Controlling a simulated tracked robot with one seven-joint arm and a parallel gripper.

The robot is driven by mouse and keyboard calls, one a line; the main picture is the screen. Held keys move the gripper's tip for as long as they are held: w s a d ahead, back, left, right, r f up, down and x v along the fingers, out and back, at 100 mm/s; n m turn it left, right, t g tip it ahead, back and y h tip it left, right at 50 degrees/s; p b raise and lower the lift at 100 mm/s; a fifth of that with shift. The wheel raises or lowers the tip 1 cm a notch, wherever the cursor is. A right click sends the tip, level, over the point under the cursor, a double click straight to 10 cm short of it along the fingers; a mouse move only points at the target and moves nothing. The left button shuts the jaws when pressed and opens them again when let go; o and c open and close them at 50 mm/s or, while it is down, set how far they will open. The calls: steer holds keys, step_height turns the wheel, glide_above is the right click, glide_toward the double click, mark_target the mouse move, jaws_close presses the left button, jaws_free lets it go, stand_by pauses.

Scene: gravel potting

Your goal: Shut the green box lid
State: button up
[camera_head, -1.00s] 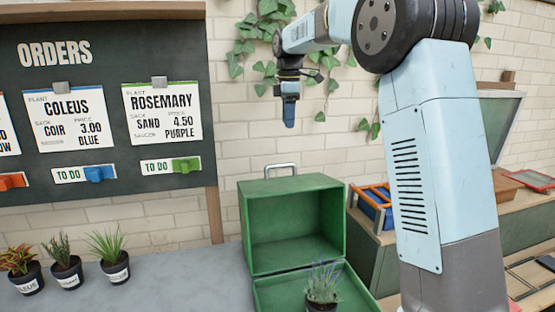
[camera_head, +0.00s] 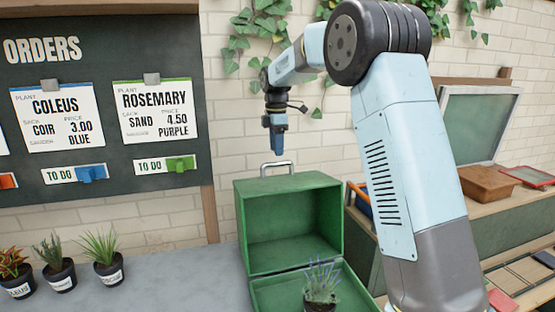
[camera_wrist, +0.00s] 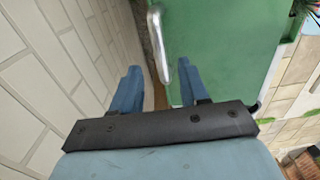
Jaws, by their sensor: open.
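The green box (camera_head: 290,225) stands open, its hinged lid raised upright at the back with a metal handle (camera_head: 278,168) on its upper edge. The lower part (camera_head: 265,290) faces the front, and a potted lavender (camera_head: 320,285) sits in it. My gripper (camera_head: 277,145) points down, just above the handle. In the wrist view, the blue fingers (camera_wrist: 158,88) are apart, and the handle (camera_wrist: 158,45) lies between and ahead of them. The green lid (camera_wrist: 215,45) is to the right. I cannot tell whether a finger touches the handle.
Several potted plants (camera_head: 60,275) stand on the grey counter (camera_head: 180,285) at left. The orders board (camera_head: 100,120) hangs on the brick wall behind. At right are a brown tray (camera_head: 488,183) and a wooden bench. The wall is close behind the lid.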

steer(key=shift+f, duration=2.3)
steer(key=shift+c, duration=0.2)
jaws_close()
